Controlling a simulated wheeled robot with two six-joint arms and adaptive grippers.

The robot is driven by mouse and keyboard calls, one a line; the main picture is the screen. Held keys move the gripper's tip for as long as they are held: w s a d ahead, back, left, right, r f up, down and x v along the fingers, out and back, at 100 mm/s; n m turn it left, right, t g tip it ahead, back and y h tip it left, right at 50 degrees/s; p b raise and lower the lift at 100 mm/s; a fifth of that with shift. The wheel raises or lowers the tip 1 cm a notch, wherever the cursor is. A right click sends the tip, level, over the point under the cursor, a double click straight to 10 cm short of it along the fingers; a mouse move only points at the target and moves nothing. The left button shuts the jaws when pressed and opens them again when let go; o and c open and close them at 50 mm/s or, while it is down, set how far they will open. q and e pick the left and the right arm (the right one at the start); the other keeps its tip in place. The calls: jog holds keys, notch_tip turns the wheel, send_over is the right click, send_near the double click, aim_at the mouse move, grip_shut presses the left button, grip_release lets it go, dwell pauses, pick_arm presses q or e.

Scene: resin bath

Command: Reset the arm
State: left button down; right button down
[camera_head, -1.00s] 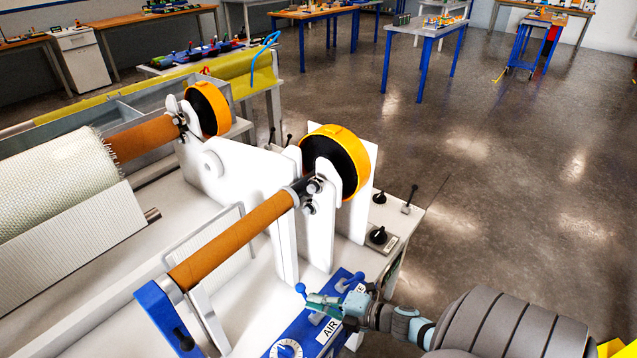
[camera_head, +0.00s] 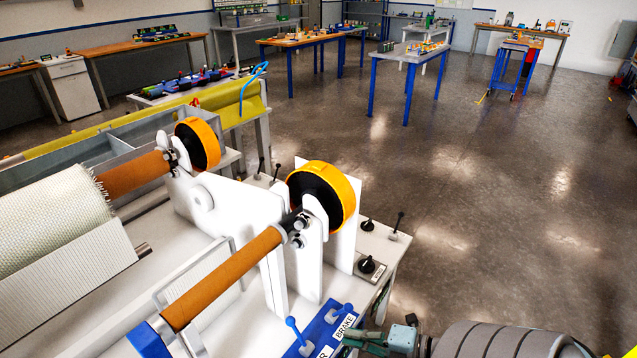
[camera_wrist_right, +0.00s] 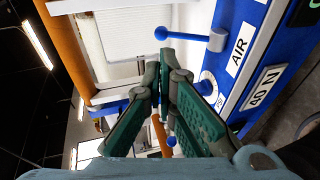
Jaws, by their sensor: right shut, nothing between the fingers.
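My right gripper (camera_head: 362,341) is at the bottom edge of the head view, beside the blue control panel (camera_head: 318,331). In the right wrist view its green fingers (camera_wrist_right: 164,68) come together at the tips with nothing between them. A lever with a blue knob (camera_wrist_right: 160,33) shows just beyond the fingertips in that view. The gripper looks apart from the lever, though the exact gap cannot be told. My left gripper is out of view.
An orange-brown roller (camera_head: 222,282) and a black disc with an orange rim (camera_head: 344,198) stand left of the gripper. A black dial (camera_head: 367,265) and a toggle (camera_head: 398,223) sit on the machine's right edge. Open floor (camera_head: 490,230) lies to the right.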

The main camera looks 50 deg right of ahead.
jog(key=shift+f, duration=0.1)
jog(key=s+d+f+m+g+h+b, duration=0.1)
jog(key=s+d+f+m+g+h, duration=0.35)
jog(key=f, duration=0.45)
jog(key=s+d+f+m+g+h, duration=0.25)
jog(key=s+d+f+m, duration=0.25)
jog(key=s+f+m, duration=0.25)
jog(key=s+a+f+m+g+h, duration=0.1)
jog(key=s+f+m+g, duration=0.1)
jog(key=s+f+m, duration=0.35)
jog(key=s+a+f+m+g+b, duration=0.3)
jog(key=s+a+f+g, duration=0.1)
jog(key=s+a+f, duration=0.65)
jog(key=w+a+f+y, duration=0.1)
jog(key=w+a, duration=0.4)
jog(key=a, duration=0.4)
jog(key=shift+w+a+f+m+y, duration=0.2)
jog(key=shift+w+f+m+y, duration=0.1)
jog(key=shift+f+m+y, duration=0.1)
jog(key=shift+d, duration=0.1)
